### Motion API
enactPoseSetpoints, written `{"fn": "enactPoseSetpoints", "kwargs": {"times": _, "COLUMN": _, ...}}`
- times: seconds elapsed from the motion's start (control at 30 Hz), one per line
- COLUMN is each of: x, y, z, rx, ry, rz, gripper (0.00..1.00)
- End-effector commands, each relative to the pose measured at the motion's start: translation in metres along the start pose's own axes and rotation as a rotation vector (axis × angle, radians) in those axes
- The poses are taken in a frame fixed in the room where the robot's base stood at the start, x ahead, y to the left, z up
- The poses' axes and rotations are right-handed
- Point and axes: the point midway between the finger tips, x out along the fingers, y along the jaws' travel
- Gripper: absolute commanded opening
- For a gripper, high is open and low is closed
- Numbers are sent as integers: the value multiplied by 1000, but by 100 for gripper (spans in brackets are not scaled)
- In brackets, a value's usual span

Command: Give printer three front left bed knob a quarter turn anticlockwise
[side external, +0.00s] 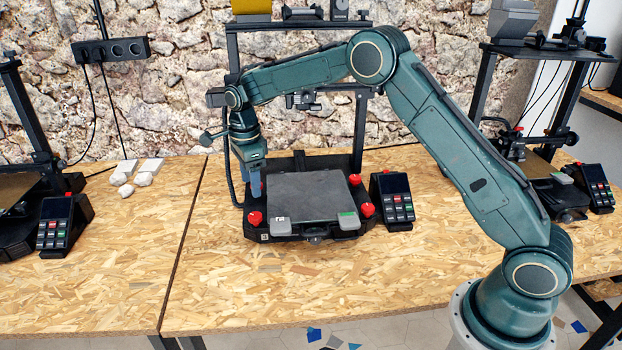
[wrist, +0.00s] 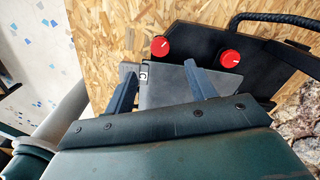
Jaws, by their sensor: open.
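The printer under my gripper (side external: 256,186) stands mid-table in the side external view; I cannot read a number on it. Its front left bed knob (side external: 255,217) is red and round, beside the front left corner of the grey bed (side external: 310,195). This knob also shows in the wrist view (wrist: 160,46), with a white mark on top. My gripper also shows in the wrist view (wrist: 158,74), fingers apart and nothing between them. It is above the bed's left side, behind the front left knob and not touching it. The back left knob (wrist: 229,58) is red too.
Two more red knobs, front right (side external: 367,209) and back right (side external: 354,179), flank the bed. A control box (side external: 393,203) stands to the right. Other printers stand left (side external: 18,190) and right (side external: 545,165). The table (side external: 225,280) in front is clear.

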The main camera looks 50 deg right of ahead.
Motion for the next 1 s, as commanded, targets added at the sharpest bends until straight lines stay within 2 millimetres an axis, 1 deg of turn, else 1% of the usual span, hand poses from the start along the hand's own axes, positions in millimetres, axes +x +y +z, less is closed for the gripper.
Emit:
{"fn": "enactPoseSetpoints", "kwargs": {"times": 0.03, "x": 9, "y": 1, "z": 0, "rx": 0, "ry": 1, "rz": 3, "gripper": 56}}
{"fn": "enactPoseSetpoints", "kwargs": {"times": 0.3, "x": 51, "y": 0, "z": 0, "rx": 0, "ry": 1, "rz": 2, "gripper": 56}}
{"fn": "enactPoseSetpoints", "kwargs": {"times": 0.53, "x": 80, "y": 0, "z": 0, "rx": -1, "ry": 1, "rz": 1, "gripper": 56}}
{"fn": "enactPoseSetpoints", "kwargs": {"times": 0.73, "x": 93, "y": 0, "z": 0, "rx": -1, "ry": 0, "rz": 0, "gripper": 56}}
{"fn": "enactPoseSetpoints", "kwargs": {"times": 1.0, "x": 96, "y": 0, "z": 0, "rx": -1, "ry": 0, "rz": 0, "gripper": 56}}
